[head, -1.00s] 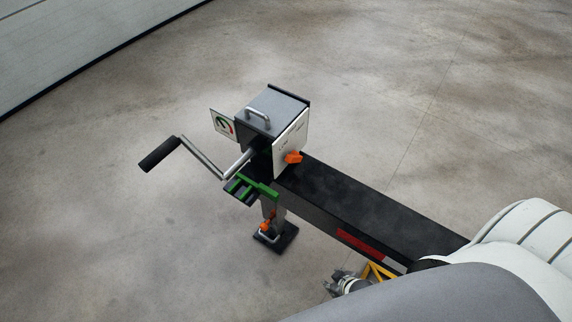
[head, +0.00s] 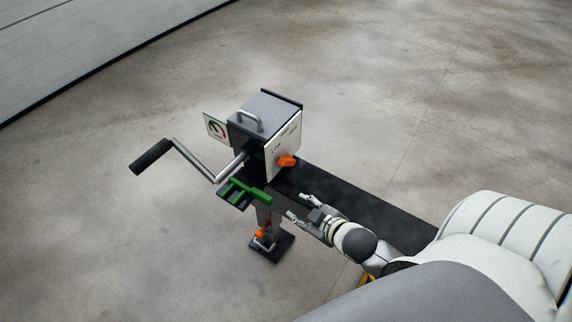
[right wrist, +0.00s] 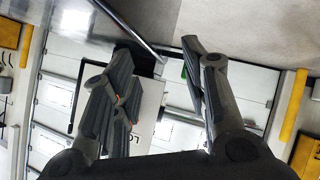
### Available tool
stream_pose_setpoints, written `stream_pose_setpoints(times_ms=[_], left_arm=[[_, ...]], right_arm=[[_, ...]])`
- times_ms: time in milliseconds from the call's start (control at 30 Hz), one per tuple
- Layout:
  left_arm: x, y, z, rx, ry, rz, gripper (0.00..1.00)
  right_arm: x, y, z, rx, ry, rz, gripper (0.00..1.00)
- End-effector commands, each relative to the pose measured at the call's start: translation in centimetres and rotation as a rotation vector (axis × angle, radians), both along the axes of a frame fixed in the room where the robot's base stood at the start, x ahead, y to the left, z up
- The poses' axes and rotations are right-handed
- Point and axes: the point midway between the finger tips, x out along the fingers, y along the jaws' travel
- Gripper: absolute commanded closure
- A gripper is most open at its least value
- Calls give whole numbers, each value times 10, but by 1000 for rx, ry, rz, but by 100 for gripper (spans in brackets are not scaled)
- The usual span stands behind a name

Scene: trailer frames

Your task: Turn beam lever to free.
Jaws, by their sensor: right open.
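An orange lever (head: 287,161) sits on the white lettered side panel (head: 283,146) of a grey box at the end of the black beam (head: 370,200). Its exact angle is too small to read. My right gripper (head: 299,206) is open and empty beside the beam, below and slightly right of the lever, apart from it. In the right wrist view, part of the white panel with letters "LO" (right wrist: 153,138) shows between the spread fingers; the lever cannot be made out clearly there. My left gripper is not in view.
A crank with a black handle (head: 151,156) sticks out left of the box. A small gauge plate (head: 215,128), a green bracket (head: 236,189) and a support leg with an orange part (head: 261,235) surround it. Open concrete floor (head: 120,250) lies around.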

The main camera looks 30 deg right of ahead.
Motion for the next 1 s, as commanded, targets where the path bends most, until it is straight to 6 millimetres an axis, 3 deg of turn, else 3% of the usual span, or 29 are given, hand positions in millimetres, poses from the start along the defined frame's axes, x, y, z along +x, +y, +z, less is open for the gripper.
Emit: stream_pose_setpoints(times_ms=[433, 733, 1000], left_arm=[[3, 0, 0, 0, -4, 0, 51], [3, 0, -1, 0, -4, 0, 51], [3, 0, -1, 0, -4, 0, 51]], right_arm=[[24, -40, 25, -103, -325, 209, 59], [20, -62, 52, -154, -533, 369, 59], [15, -69, 65, -167, -619, 438, 59]])
